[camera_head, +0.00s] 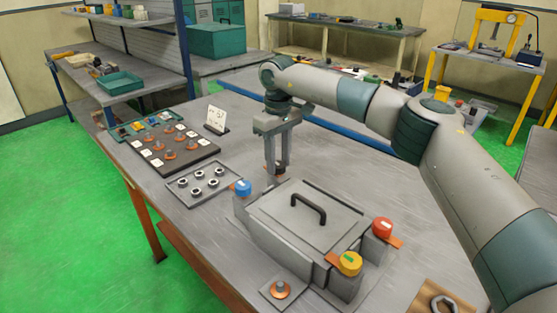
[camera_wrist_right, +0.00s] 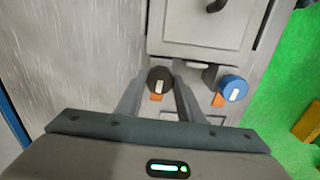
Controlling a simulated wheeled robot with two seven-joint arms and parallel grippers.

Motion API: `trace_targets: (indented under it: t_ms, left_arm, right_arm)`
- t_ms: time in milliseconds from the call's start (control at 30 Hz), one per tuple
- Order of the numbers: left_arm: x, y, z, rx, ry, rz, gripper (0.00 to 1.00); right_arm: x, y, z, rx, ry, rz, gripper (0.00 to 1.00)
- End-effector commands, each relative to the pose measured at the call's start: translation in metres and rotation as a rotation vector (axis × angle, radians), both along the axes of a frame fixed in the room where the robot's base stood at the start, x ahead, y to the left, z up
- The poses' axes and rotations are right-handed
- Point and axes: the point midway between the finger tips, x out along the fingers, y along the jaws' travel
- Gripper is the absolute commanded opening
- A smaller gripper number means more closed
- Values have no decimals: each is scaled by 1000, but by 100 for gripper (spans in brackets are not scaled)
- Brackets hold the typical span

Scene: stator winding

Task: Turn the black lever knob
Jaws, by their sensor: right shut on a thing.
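The black lever knob (camera_wrist_right: 160,79) is a dark round knob with a white mark and an orange lever tab. In the right wrist view it sits between the two fingers of my right gripper (camera_wrist_right: 160,88), which is shut on it. In the head view my right gripper (camera_head: 276,170) points straight down at the back corner of the grey box (camera_head: 262,222). The knob (camera_head: 280,172) is mostly hidden there by the fingers. My left gripper is in neither view.
A tray of nuts (camera_head: 172,186) and a dark board of parts (camera_head: 145,155) lie to the left. The table's right rear is clear.

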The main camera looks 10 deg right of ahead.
Motion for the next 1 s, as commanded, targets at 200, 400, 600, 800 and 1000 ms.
trace_targets:
  t_ms: [200, 400, 600, 800, 1000]
  left_arm:
    - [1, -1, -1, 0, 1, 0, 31]
    - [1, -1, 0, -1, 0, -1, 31]
    - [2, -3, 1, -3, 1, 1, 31]
    - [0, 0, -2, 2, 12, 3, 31]
    - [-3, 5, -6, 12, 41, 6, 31]
  right_arm:
    - [-3, 1, -7, -2, 11, 2, 41]
    - [-2, 1, -4, -1, 6, 1, 52]
    - [-1, 0, -1, -1, 3, -1, 52]
    - [0, 0, 10, -1, 2, -1, 52]
    - [0, 1, 37, -1, 1, -2, 52]
